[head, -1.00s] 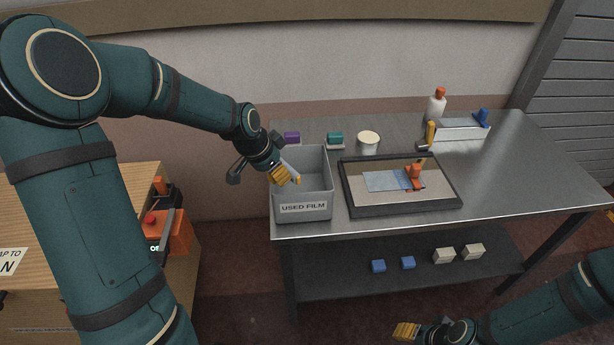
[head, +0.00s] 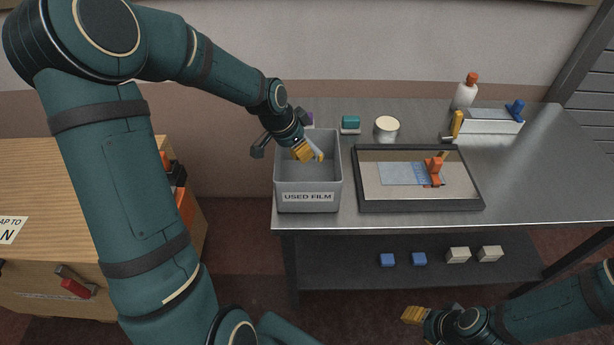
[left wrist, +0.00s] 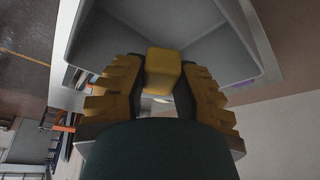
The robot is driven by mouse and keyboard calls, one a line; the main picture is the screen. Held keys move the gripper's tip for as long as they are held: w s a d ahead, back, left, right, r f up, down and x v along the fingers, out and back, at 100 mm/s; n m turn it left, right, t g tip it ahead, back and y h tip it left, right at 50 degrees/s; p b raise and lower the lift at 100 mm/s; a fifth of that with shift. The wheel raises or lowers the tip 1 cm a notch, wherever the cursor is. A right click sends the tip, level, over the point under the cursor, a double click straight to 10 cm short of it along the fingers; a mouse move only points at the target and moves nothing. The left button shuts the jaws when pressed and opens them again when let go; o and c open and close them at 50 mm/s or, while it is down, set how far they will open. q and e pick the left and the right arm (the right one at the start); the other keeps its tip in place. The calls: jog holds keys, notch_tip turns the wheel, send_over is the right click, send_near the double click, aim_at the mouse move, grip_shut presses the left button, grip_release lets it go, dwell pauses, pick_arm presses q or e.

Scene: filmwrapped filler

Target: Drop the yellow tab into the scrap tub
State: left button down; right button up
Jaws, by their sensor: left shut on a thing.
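My left gripper (head: 305,151) is over the opening of the grey tub (head: 308,197), whose label reads USED FILM. In the left wrist view, the left gripper (left wrist: 160,95) is shut on the yellow tab (left wrist: 163,70), a small block between its ridged yellow fingers. The grey tub's wall (left wrist: 215,52) shows beyond it. In the head view a yellow tip (head: 319,156) and a pale strip show at the fingers. My right gripper (head: 414,315) is low at the front, away from the bench; its jaw opening is unclear.
A dark-rimmed tray (head: 420,205) with blue film and an orange-handled tool stands right of the tub. A teal block (head: 350,121), a cream-topped cup (head: 386,130) and a white bottle (head: 466,94) stand behind. The steel bench (head: 545,180) is clear at right.

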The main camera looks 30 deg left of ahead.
pick_arm(q)
jog(key=shift+f+b, duration=0.4)
jog(key=shift+f, duration=0.55)
jog(key=c, duration=0.7)
grip_release()
jog(key=shift+c, duration=0.2)
jog(key=v, duration=1.2)
